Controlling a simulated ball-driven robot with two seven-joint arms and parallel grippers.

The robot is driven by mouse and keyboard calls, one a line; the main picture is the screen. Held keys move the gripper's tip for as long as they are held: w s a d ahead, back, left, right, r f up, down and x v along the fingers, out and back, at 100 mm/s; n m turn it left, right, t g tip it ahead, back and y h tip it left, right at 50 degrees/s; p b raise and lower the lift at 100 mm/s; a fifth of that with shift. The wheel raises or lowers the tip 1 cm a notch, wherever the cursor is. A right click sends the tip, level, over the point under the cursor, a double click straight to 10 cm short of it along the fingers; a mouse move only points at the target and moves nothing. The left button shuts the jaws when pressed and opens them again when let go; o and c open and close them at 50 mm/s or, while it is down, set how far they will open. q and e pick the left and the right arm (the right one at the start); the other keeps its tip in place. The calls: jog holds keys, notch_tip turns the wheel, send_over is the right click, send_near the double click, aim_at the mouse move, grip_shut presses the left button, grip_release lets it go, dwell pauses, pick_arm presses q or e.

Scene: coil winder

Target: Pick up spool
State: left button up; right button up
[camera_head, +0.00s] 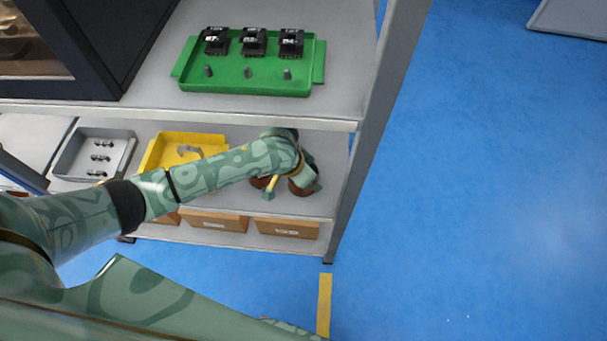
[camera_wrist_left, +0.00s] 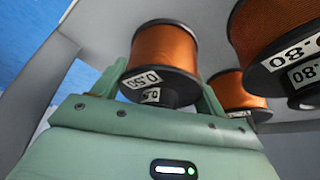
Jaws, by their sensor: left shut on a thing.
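The spool (camera_wrist_left: 165,48) in my left gripper has copper-orange wire, black flanges and a white label reading 0.50. In the left wrist view it sits between the two green fingers of my left gripper (camera_wrist_left: 160,88), which is shut on it. In the head view the left gripper (camera_head: 292,187) is at the right end of the lower shelf, with the spool (camera_head: 301,187) dark and small there. My forearm and wrist hide part of this area. Whether the spool touches the shelf cannot be told. My right gripper is not in view.
Other spools are close by on the right in the wrist view: a large one labelled 0.80 (camera_wrist_left: 280,25) and another (camera_wrist_left: 235,92). A yellow tray (camera_head: 165,145) and grey tray (camera_head: 70,158) share the shelf. A green tray (camera_head: 245,88) is above; a grey post (camera_head: 375,120) stands right.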

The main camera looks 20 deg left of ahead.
pick_arm(q)
jog(key=shift+r, duration=0.15)
